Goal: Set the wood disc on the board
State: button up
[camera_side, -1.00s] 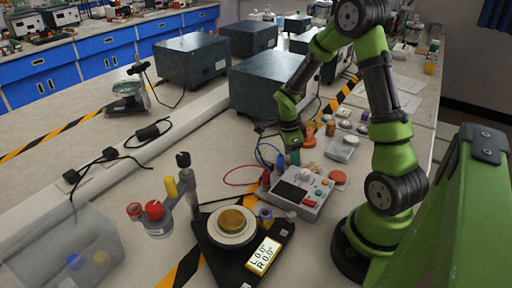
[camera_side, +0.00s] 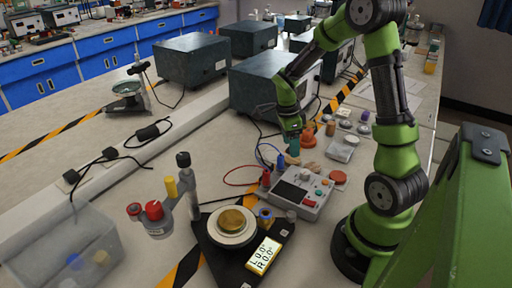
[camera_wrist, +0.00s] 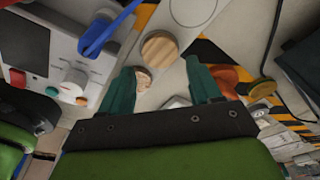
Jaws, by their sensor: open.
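A round wood disc (camera_wrist: 160,47) with striped grain lies on the bench in the wrist view, just beyond and between my fingertips. In the side view, small tan pieces (camera_side: 309,167) lie below my gripper, and I cannot tell which is the disc. My gripper (camera_side: 293,148) is above the bench behind the grey meter box. Its teal fingers (camera_wrist: 158,67) are apart with nothing held between them. The black board (camera_side: 216,256) stands at the front, with a brass-coloured disc (camera_side: 232,221) on its pale round plate and a lit display reading zeros.
The grey meter box (camera_side: 302,190) with knobs and cables stands between my gripper and the board. Orange pieces (camera_wrist: 225,77) lie to the right in the wrist view.

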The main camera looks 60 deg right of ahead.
aim_at(286, 160)
notch_tip(286, 160, up, 7)
jog(key=s+a+r+n+t+y, duration=0.1)
jog(key=s+a+r+n+t, duration=0.1)
jog(key=a+r+n, duration=0.2)
jog(key=s+a+r+n+t+y, duration=0.1)
jog(key=s+a+r+n+t, duration=0.1)
jog(key=a+n, duration=0.8)
jog(key=s+a+r+n+t+y, duration=0.1)
jog(key=s+a+r+n+t, duration=0.2)
jog(key=a+n, duration=0.5)
notch_tip(286, 160, up, 3)
jog(key=shift+f+n+t, duration=0.15)
jog(key=shift+n+t, duration=0.35)
jog(key=shift+t, duration=0.2)
